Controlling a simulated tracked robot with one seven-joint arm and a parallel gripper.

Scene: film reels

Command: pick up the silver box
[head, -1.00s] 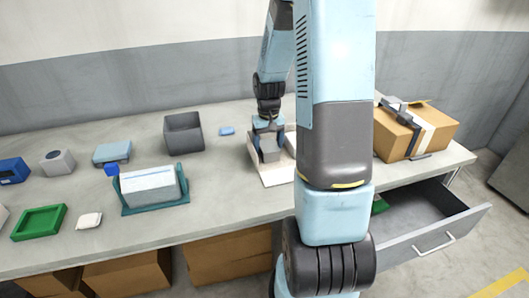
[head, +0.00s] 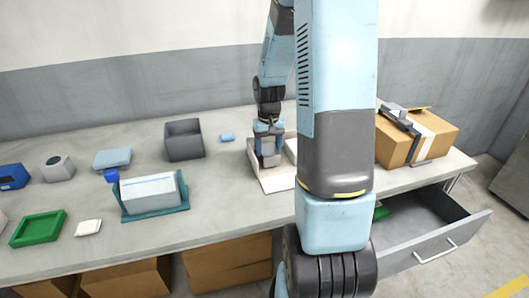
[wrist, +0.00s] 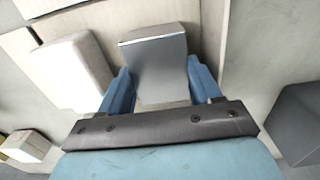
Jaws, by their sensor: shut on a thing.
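The silver box (wrist: 155,68) is a smooth grey block with a bright edge, between the two blue fingers in the wrist view. My gripper (wrist: 160,88) is shut on it, one finger against each side. In the head view my gripper (head: 268,150) points down over the cream tray (head: 278,184), and the box is a small grey patch at the fingers. I cannot tell whether its underside touches the tray.
A white block (wrist: 75,72) lies beside the held box in the tray. A dark grey open bin (head: 184,140) and a small blue item (head: 227,137) stand left of the tray. A cardboard box (head: 415,140) is at right, above an open drawer (head: 430,222).

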